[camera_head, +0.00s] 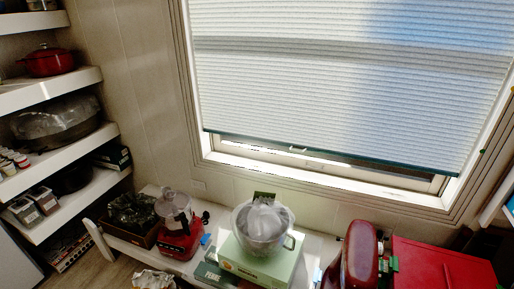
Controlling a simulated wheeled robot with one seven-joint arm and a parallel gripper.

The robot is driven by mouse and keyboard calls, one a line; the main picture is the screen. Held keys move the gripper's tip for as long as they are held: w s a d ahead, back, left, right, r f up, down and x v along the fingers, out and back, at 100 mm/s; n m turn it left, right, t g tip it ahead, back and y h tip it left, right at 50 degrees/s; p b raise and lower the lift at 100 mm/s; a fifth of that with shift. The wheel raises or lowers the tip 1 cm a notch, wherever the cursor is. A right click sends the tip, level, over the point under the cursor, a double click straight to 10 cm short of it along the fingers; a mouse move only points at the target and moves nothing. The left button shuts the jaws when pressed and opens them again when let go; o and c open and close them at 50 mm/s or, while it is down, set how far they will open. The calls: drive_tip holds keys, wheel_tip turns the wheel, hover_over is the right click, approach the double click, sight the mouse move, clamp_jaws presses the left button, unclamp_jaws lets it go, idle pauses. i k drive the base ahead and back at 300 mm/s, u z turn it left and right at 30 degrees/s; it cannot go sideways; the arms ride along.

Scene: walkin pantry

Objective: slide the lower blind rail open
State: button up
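The window blind (340,85) is a pale pleated shade that covers most of the window. Its lower blind rail (330,157) is a thin dark teal bar running along the shade's bottom edge, tilting down toward the right. A small light tab or handle (297,149) shows near the rail's middle left. A narrow strip of uncovered window shows below the rail, above the white sill. My gripper is not in view.
White shelves (60,91) with pots stand at left.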

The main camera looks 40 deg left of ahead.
sight(377, 161)
drive_tip(key=u, duration=1.15)
drive_tip(key=i, duration=0.7)
drive_tip(key=u, duration=1.3)
